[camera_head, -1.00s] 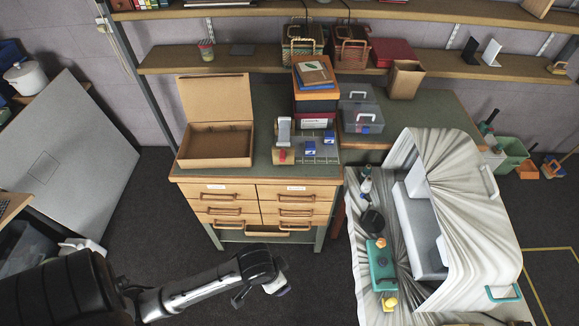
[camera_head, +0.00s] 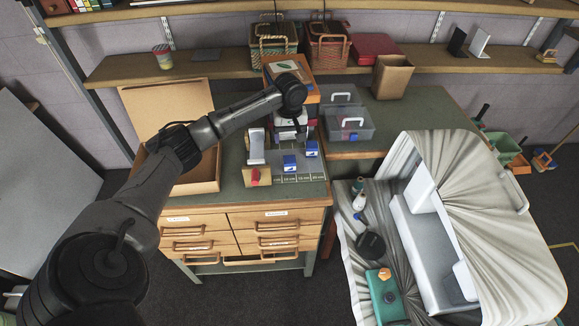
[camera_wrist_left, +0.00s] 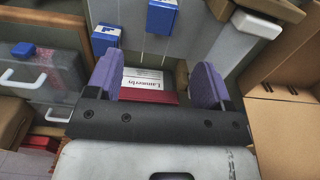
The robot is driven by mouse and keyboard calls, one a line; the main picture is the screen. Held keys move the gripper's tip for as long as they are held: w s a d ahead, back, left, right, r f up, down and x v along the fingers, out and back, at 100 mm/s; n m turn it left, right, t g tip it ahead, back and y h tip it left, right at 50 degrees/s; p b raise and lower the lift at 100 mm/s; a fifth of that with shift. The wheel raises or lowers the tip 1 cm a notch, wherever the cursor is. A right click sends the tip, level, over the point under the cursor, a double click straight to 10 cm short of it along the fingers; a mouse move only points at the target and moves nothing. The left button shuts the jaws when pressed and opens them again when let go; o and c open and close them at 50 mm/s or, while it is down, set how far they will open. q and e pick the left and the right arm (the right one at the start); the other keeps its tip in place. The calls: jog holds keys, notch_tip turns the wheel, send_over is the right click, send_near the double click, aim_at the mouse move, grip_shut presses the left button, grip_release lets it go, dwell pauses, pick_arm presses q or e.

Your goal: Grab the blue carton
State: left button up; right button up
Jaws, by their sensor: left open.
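Two small blue cartons with white lower parts stand on the worktop. The nearer one (camera_head: 290,163) is left of and in front of the other (camera_head: 311,149). In the left wrist view they show as one blue carton at the top (camera_wrist_left: 162,17) and the other at upper left (camera_wrist_left: 105,38). My left gripper (camera_head: 290,130) is over the worktop, behind the cartons, in front of the stacked boxes. Its purple fingers (camera_wrist_left: 154,85) are open, with no carton between them; a labelled dark red box shows beyond the gap. My right gripper is out of view.
A white-grey upright device (camera_head: 256,146) stands left of the cartons. An open cardboard box (camera_head: 195,178) is farther left, and clear plastic cases (camera_head: 348,122) are at right. The stacked boxes (camera_head: 300,66) rise close behind the gripper. A shelf (camera_head: 220,69) runs behind.

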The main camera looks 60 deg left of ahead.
aim_at(290, 159)
pick_arm(q)
notch_tip(290, 159, down, 12)
jog(key=shift+s+f+p, duration=0.1)
jog(key=shift+f+p, duration=0.1)
jog(key=shift+p, duration=0.35)
jog(key=shift+c, duration=0.3)
jog(key=c, duration=0.9)
jog(key=shift+c, duration=0.2)
